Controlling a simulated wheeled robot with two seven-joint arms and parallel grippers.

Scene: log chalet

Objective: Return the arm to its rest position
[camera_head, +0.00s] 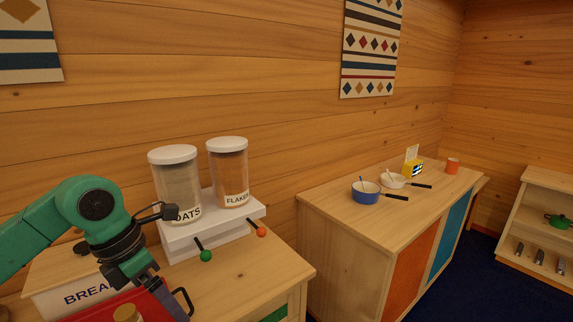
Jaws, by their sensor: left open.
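My left arm (45,225), green with black joints, comes in from the left and bends down over the near counter. My left gripper (163,298) points downward at the front of this counter, by a red object (92,309) with a dark handle loop beside it. The gripper is open; its fingertips are partly lost against the dark parts around them, and I cannot tell whether they touch anything. My right gripper does not show.
A white dispenser stand (215,233) holds an oats canister (178,185) and a flakes canister (231,175), right of my wrist. A bread box (62,300) lies behind the arm. A second cabinet (335,212) bears a blue pot (365,193). Dark floor (480,290) is clear.

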